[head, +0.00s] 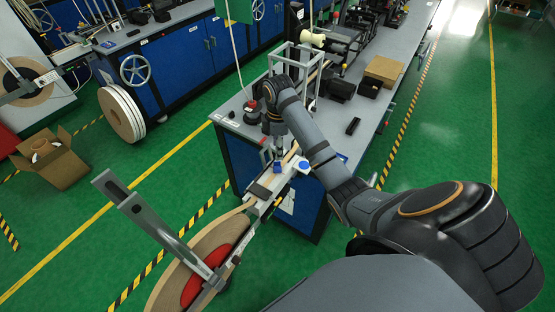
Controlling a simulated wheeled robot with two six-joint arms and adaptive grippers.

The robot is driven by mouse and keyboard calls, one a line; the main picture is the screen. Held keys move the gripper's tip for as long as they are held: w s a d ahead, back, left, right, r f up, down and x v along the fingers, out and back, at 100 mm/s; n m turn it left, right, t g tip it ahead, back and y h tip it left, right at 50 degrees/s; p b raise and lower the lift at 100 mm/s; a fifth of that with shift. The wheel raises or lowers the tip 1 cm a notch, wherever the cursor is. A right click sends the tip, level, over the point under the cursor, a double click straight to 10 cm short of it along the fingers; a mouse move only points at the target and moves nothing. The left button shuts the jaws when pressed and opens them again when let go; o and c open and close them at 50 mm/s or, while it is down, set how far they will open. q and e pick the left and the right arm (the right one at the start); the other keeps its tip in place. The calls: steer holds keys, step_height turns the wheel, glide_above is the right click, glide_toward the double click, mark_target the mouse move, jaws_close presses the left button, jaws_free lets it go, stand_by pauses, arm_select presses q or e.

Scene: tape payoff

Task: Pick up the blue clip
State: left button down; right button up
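A small blue block, which looks like the blue clip (277,168), sits on the pale guide rail at the near end of the grey workbench. My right arm reaches in from the right, and its gripper (271,154) points down just above and behind the blue clip. The fingertips are small and partly merge with the rail, so I cannot tell whether they are open or touch the clip. My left gripper is not in view.
A tape reel with a red hub (205,280) hangs off the bench's near end, with a grey bar (150,222) across it. A blue round knob (304,165) is right of the clip. A cardboard box (383,72) and a metal frame (292,62) stand on the bench.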

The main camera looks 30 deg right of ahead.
mark_target(277, 164)
step_height(277, 164, down, 4)
steer(key=b, duration=0.3)
steer(key=shift+w+f, duration=0.15)
steer(key=shift+f, duration=0.1)
steer(key=shift+r, duration=0.15)
step_height(277, 164, down, 5)
steer(key=b, duration=0.4)
steer(key=shift+a, duration=0.15)
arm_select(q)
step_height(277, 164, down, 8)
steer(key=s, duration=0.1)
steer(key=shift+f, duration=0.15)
arm_select(e)
steer(key=shift+s, duration=0.2)
jaws_close()
